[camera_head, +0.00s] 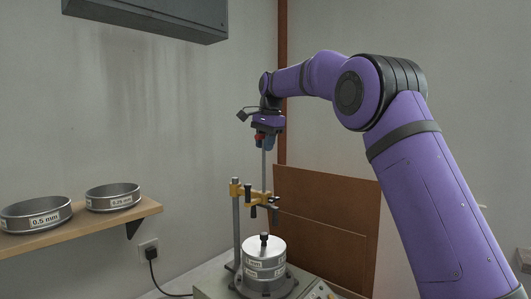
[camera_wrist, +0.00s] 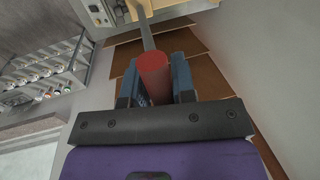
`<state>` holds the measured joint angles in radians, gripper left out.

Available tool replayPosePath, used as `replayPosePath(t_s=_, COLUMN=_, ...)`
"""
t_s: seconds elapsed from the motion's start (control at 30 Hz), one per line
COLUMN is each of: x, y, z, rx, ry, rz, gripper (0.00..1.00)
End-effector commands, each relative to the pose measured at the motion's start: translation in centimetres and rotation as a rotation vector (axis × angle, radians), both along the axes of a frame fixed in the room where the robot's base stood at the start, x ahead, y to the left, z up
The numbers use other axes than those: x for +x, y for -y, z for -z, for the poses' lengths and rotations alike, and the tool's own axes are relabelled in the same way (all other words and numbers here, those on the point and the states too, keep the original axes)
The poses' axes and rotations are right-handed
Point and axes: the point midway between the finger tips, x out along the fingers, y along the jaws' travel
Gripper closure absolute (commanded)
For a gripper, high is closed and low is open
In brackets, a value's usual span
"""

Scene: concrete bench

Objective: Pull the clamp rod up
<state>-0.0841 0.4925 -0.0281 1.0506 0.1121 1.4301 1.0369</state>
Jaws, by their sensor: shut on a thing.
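The clamp rod (camera_head: 264,168) is a thin grey upright bar with a red grip at its top. My gripper (camera_head: 265,140) is above the clamp stand and shut on the red grip. In the wrist view, the red grip (camera_wrist: 154,80) sits between my two blue fingers, and the grey rod runs away from it. The rod reaches down to the yellow clamp bracket (camera_head: 240,190) on a grey post. Below stands a metal sieve stack (camera_head: 264,262) with a black knob (camera_head: 264,239) on its lid. There is a gap between bracket and knob. The rod's lower end is hard to make out.
Two labelled sieves, one (camera_head: 36,213) marked 0.5 mm and another (camera_head: 113,197), sit on a wooden shelf (camera_head: 85,233) at left. A grey wall box (camera_head: 150,15) hangs above. Brown boards (camera_head: 325,215) lean behind the stand. A rack of jars (camera_wrist: 40,75) shows in the wrist view.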

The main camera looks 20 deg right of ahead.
Motion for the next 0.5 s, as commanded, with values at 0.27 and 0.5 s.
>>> replayPosePath(t_s=0.27, x=0.14, y=-0.36, z=-0.05, rx=0.004, ry=0.008, rz=-0.004, gripper=0.62)
replayPosePath(t_s=0.5, x=0.07, y=-0.19, z=0.03, rx=0.002, ry=0.004, rz=-0.002, gripper=0.56)
